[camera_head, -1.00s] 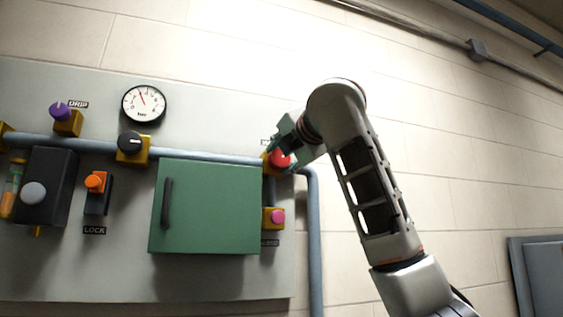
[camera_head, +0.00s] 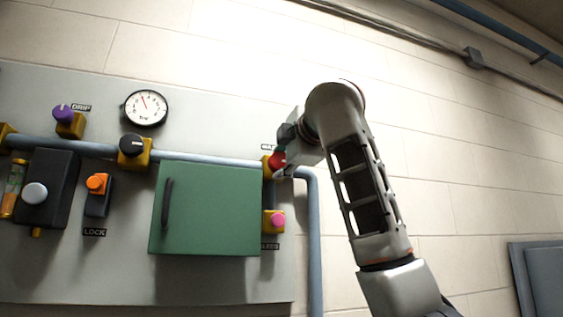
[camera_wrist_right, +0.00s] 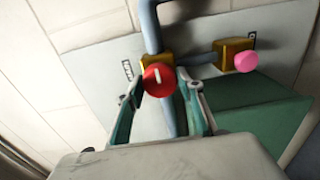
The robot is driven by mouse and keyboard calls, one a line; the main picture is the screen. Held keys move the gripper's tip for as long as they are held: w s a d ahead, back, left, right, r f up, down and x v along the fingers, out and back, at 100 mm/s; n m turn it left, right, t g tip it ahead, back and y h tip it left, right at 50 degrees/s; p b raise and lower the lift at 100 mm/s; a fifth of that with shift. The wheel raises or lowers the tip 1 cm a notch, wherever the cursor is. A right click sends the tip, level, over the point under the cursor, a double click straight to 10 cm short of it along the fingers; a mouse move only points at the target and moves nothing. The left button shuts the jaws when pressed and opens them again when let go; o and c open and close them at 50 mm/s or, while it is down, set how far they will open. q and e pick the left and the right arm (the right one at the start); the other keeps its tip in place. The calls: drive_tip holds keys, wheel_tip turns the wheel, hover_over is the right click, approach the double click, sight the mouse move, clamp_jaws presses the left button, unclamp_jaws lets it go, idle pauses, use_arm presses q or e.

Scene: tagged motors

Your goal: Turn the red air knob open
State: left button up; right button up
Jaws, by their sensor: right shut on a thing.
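The red air knob (camera_head: 278,161) sits on a yellow valve block at the right end of the blue-grey pipe, partly hidden by my gripper in the head view. In the wrist view the red knob (camera_wrist_right: 159,80) shows its round face with a short white mark. My right gripper (camera_head: 283,160) is at the knob. Its two green-grey fingers (camera_wrist_right: 166,92) stand on either side of the knob and are shut on it; the exact contact is hard to see. My left gripper is not in view.
A green box door (camera_head: 215,210) with a dark handle is below left of the knob. A pink knob (camera_head: 278,220) is just below. A gauge (camera_head: 146,107), black knob (camera_head: 132,145), purple knob (camera_head: 63,114) and orange lock switch (camera_head: 97,184) are farther left.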

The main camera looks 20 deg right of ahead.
idle(0.4)
drive_tip(key=o, duration=1.1)
drive_tip(key=s, duration=1.2)
drive_tip(key=shift+d, duration=0.2)
